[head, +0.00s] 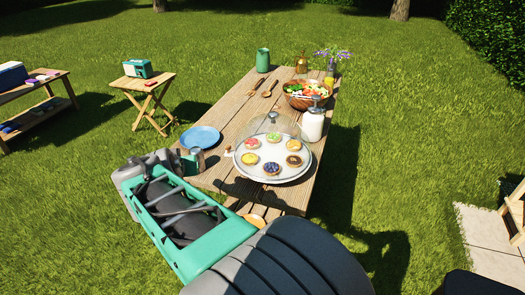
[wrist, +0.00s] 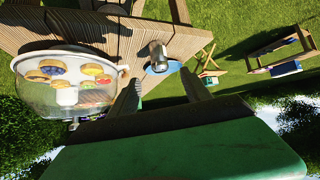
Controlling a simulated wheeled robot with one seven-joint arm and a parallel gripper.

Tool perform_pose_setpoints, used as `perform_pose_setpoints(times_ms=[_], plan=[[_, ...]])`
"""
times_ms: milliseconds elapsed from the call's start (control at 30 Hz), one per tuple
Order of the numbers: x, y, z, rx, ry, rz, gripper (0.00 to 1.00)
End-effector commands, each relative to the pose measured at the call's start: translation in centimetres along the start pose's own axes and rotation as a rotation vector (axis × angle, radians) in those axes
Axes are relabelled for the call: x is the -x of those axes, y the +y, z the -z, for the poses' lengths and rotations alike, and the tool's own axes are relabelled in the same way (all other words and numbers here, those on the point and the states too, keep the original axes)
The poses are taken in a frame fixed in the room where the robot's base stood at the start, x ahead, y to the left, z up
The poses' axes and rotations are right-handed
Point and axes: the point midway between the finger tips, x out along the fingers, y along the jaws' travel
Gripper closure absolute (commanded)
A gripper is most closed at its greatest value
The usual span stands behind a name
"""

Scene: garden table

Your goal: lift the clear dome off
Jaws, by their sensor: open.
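The clear dome (head: 272,127) sits over a round white tray (head: 273,180) of several small tarts on the wooden table. Its knob (head: 272,116) is at the top. In the head view my arm hides much of the gripper.
A blue plate (head: 200,137) and a metal cylinder (wrist: 157,56) are near my gripper. A white jar (head: 313,125) stands close behind the dome on the right, with a salad bowl (head: 305,97) beyond. Wooden utensils (head: 269,88) and a green cup (head: 263,60) are farther back.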

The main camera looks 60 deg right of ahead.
Motion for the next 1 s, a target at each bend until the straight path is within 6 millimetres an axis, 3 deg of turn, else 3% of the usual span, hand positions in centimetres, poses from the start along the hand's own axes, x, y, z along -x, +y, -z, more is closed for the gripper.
perform_pose_setpoints(times_ms=[33,100,200,300,467,800,1000], plan=[[-4.3,5.2,0.6,-0.098,0.118,-0.132,0.44],[-6.1,12.1,3.5,-0.193,0.301,-0.298,0.44],[-6.1,19.5,6.0,-0.244,0.499,-0.470,0.44],[-5.1,23.3,7.2,-0.250,0.613,-0.564,0.44],[-5.4,25.4,8.8,-0.248,0.650,-0.594,0.44],[-9.4,27.9,11.6,-0.246,0.646,-0.591,0.44],[-9.9,28.3,11.9,-0.246,0.647,-0.588,0.44]])
